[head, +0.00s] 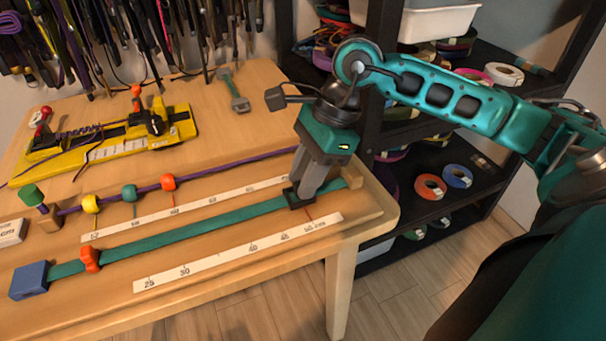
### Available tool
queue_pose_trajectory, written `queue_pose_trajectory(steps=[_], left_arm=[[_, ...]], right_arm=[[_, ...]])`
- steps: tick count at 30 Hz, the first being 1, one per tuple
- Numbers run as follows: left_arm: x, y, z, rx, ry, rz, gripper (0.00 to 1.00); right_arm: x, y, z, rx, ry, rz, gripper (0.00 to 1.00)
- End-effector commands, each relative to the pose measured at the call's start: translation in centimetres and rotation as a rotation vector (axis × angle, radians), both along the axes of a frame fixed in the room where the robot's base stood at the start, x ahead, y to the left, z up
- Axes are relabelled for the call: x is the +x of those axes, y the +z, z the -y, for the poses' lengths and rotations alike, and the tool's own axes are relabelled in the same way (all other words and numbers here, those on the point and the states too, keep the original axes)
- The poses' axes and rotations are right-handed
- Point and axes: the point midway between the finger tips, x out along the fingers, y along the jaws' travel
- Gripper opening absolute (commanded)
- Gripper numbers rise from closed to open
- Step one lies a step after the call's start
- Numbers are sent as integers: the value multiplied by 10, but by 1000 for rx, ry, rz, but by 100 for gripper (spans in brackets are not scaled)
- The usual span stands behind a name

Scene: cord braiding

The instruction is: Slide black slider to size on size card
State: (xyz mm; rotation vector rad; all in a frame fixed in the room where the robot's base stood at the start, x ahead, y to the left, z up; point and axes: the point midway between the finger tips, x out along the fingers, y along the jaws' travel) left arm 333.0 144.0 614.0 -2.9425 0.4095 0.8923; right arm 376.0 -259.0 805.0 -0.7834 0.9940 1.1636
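My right gripper (301,192) reaches down from the upper right, its fingers closed around the black slider (294,200). The slider sits on the teal strap (190,232), near its right end, and the fingers partly hide it. The strap runs from a blue block (29,280) at the left to a wooden stop (352,176). The white size card (220,260) lies along the strap's near side, with numbers from 25 at the left to about 50 at the right. My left gripper is not in view.
An orange slider (90,259) sits on the strap near the blue block. Behind, a purple cord (240,164) carries yellow, green and orange beads beside another card (190,211). A yellow braiding jig (105,146) stands farther back. The table's right edge is close to the gripper.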

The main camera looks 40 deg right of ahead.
Motion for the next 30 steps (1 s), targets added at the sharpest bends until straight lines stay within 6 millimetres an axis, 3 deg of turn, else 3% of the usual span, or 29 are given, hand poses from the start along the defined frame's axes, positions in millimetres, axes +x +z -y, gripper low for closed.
queue_pose_trajectory(steps=[6,16,20,30], left_arm=[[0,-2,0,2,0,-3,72],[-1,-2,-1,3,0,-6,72],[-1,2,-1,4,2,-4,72],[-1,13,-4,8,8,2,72]], right_arm=[[0,0,-1,3,1,0,49],[-1,6,1,4,1,0,49],[-2,25,8,2,1,2,49],[-9,93,36,1,-1,3,49]])
